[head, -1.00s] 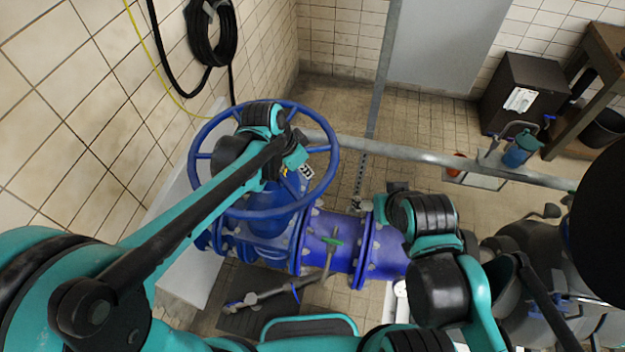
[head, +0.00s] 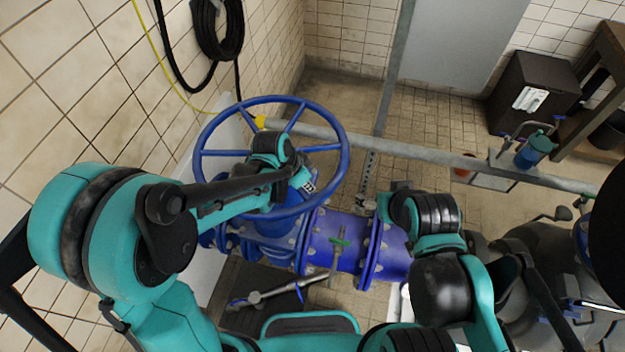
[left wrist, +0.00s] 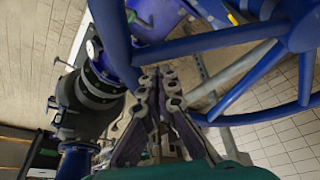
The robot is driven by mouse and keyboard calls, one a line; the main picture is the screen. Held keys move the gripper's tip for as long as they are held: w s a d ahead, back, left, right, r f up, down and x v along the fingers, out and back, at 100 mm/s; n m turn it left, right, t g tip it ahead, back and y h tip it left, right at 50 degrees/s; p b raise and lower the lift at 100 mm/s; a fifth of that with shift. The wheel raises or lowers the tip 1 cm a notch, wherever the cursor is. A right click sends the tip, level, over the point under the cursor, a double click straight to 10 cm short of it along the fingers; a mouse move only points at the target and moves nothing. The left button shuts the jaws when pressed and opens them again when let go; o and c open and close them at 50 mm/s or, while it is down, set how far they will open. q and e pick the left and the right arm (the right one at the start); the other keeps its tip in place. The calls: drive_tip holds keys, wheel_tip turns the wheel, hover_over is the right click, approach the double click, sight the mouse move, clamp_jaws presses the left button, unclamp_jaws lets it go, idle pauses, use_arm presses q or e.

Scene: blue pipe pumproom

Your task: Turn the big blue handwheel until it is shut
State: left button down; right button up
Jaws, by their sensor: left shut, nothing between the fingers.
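The big blue handwheel (head: 224,153) lies tilted on top of the blue valve in the head view, with its rim and several spokes showing. In the left wrist view its spoke (left wrist: 215,40) and rim cross the upper right. My left gripper (head: 309,186) is over the wheel, near the inside of its lower right rim. In the left wrist view the fingers of my left gripper (left wrist: 159,78) are together and empty, close beside the spoke and rim; I cannot tell whether they touch. My right arm is over the pipe, right of the wheel; its gripper is hidden.
The blue flanged pipe (head: 332,228) runs right from the valve, with a small green-handled tap (head: 340,242) on it. A grey rail (head: 430,156) passes behind the wheel. A tiled wall with a black hose (head: 218,30) stands at the left.

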use_arm(q)
drive_tip(key=shift+s+a+m, duration=0.6)
drive_tip(key=shift+s+a, duration=0.2)
drive_tip(key=shift+a, duration=0.05)
drive_tip(key=s+a+m+g+b, duration=0.2)
drive_tip(key=a+m, duration=0.3)
drive_tip(key=a, duration=0.6)
drive_tip(key=shift+s+h, duration=0.15)
drive_tip(key=shift+h, duration=0.15)
use_arm(e)
drive_tip(key=shift+s+d+f, duration=0.1)
drive_tip(key=shift+s+f, duration=0.05)
drive_tip(key=shift+f, duration=0.4)
drive_tip(key=shift+s+d+f, duration=0.1)
drive_tip(key=shift+f, duration=0.4)
use_arm(q)
drive_tip(key=shift+d+r, duration=0.1)
